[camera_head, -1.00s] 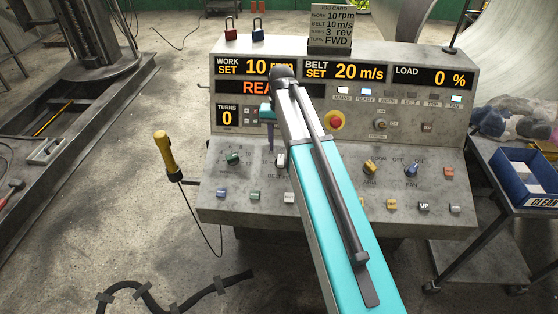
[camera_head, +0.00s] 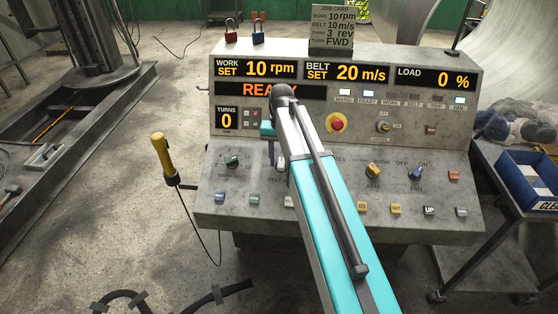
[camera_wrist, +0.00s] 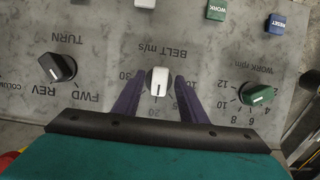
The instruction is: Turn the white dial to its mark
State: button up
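The white dial (camera_wrist: 159,81) sits on the BELT m/s scale in the wrist view, which shows the panel upside down. The dark line on it points at the 20. My gripper (camera_wrist: 159,79) is open, with one purple finger on each side of the dial and a visible gap to each. I cannot tell how deep the fingertips reach beside it. In the head view my arm covers much of the dial's area. The belt display (camera_head: 346,70) reads SET 20 m/s. The job card (camera_head: 337,27) reads BELT 10 m/s.
A black TURN dial (camera_wrist: 57,67) and a green WORK dial (camera_wrist: 257,93) flank the white one. A red stop button (camera_head: 337,123) is right of my arm. A yellow-handled pendant (camera_head: 164,158) hangs left of the console. A cart with a blue bin (camera_head: 527,180) stands right.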

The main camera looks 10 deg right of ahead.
jog(key=shift+c, duration=0.4)
grip_shut()
jog(key=shift+a, duration=0.15)
